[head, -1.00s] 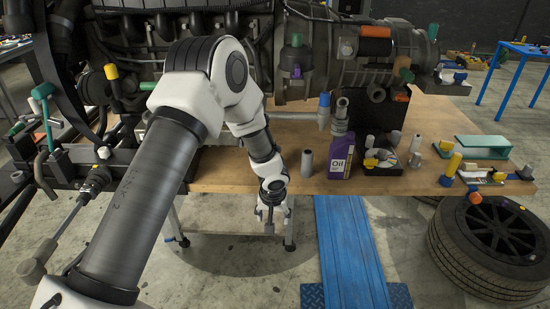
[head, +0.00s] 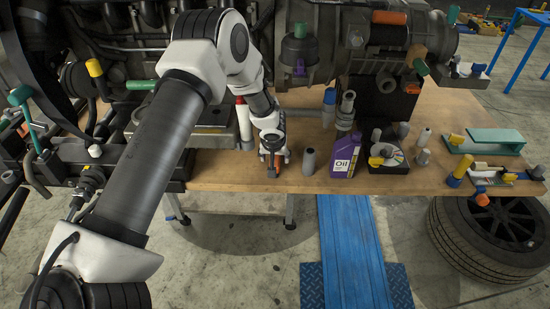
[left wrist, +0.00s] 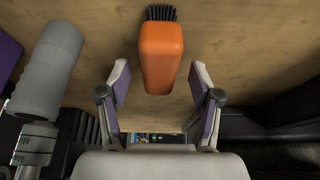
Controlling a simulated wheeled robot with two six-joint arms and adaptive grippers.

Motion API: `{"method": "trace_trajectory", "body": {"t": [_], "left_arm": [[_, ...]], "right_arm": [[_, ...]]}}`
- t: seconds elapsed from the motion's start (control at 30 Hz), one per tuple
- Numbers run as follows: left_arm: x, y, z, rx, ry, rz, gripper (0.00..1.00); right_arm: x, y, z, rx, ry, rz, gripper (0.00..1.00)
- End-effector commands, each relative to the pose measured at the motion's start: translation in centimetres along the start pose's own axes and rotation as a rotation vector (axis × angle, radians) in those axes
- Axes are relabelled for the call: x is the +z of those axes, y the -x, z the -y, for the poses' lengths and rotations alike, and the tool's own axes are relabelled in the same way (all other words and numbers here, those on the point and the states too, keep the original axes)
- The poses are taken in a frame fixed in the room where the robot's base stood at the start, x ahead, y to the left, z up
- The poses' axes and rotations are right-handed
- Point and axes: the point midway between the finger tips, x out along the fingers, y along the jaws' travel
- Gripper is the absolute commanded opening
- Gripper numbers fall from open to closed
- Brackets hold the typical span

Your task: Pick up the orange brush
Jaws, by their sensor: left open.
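The orange brush (left wrist: 160,55) lies on the wooden table in the left wrist view, with its dark bristles at the top of the picture. My left gripper (left wrist: 160,88) is open, with its two fingers apart on either side of the near end of the brush handle; no contact shows. In the head view my left gripper (head: 273,165) is over the table's front edge, and a small orange-brown bit of the brush shows between its fingers. My right gripper is not in view.
A grey cylinder (head: 309,161) stands just right of my left gripper, with a purple oil bottle (head: 343,157) beyond it. A large engine (head: 330,45) stands behind. The wooden table (head: 235,175) has free room along its front edge.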

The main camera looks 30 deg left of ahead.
Motion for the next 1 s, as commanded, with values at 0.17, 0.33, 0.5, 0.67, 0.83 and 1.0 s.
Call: {"method": "trace_trajectory", "body": {"t": [0.17, 0.33, 0.5, 0.67, 0.83, 1.0], "left_arm": [[0.0, -0.8, -0.1, 0.001, -0.001, -0.001, 0.65], [0.0, -0.8, -0.1, 0.001, -0.001, -0.001, 0.43], [0.0, -0.8, 0.0, 0.001, -0.001, 0.000, 0.00], [0.1, -0.9, 0.0, 0.000, -0.001, 0.001, 0.00], [0.1, -0.8, 0.0, 0.000, 0.000, 0.002, 0.00], [-0.5, 0.5, 0.0, 0.001, 0.002, -0.001, 0.00]], "right_arm": [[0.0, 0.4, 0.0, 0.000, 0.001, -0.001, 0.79], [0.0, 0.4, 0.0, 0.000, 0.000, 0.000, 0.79], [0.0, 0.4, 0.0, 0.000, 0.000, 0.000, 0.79], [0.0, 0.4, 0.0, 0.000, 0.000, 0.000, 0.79], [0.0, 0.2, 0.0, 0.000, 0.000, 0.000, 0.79], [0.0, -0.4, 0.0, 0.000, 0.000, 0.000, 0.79]]}}
